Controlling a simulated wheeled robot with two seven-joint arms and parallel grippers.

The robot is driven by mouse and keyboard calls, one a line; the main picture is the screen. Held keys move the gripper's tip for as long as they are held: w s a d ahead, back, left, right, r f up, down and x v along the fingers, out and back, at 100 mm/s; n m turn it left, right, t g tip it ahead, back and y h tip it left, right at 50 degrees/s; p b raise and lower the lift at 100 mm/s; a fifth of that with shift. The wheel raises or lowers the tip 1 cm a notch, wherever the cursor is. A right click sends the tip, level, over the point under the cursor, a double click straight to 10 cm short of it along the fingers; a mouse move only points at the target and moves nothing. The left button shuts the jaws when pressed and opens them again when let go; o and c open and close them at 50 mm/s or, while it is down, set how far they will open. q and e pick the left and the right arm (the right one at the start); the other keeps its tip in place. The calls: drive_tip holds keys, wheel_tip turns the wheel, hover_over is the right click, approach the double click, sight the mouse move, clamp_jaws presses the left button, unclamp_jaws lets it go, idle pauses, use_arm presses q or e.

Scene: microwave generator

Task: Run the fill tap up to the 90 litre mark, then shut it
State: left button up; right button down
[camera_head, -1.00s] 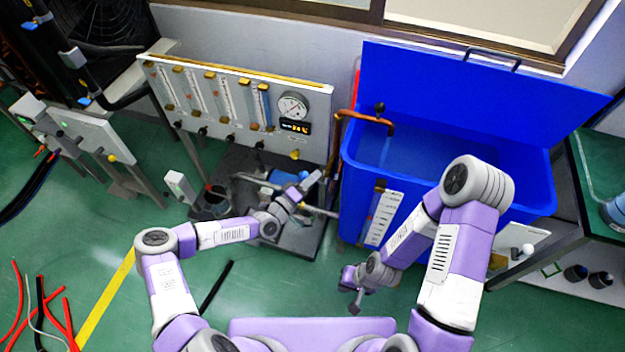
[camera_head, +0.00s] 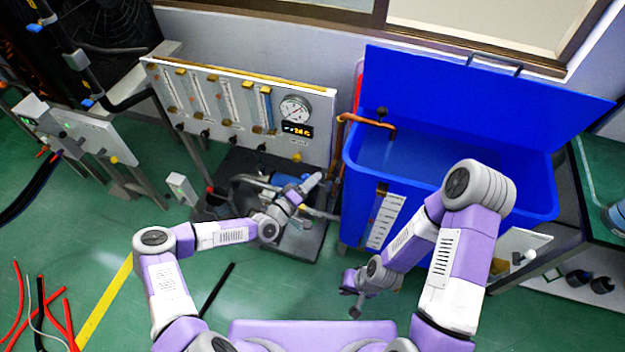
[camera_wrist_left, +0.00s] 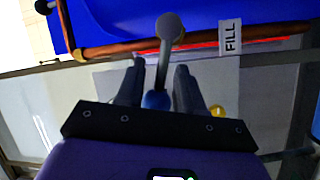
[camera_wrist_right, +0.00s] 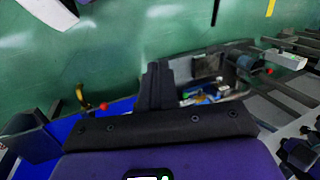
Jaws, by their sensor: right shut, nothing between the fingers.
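The blue tank (camera_head: 545,195) stands open at centre right, with a pale scale strip (camera_head: 386,220) on its front. Its marks are too small to read, and I cannot tell the water level. A copper pipe (camera_head: 368,121) reaches over its left rim. In the left wrist view, a grey round-ended lever (camera_wrist_left: 169,28) stands near the FILL label (camera_wrist_left: 230,38). My left gripper (camera_head: 316,178) has its fingers apart, one on each side of the lever, with gaps visible. My right gripper (camera_head: 354,305) is shut and empty, low in front of the tank.
A panel (camera_head: 225,100) with flow tubes, a round gauge (camera_head: 295,108) and an orange-digit display (camera_head: 297,130) stands left of the tank. The raised tank lid (camera_head: 480,95) leans back. Red and black hoses (camera_head: 40,305) lie at lower left. A bench stands at far right.

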use_arm(q)
drive_tip(key=v, duration=0.7)
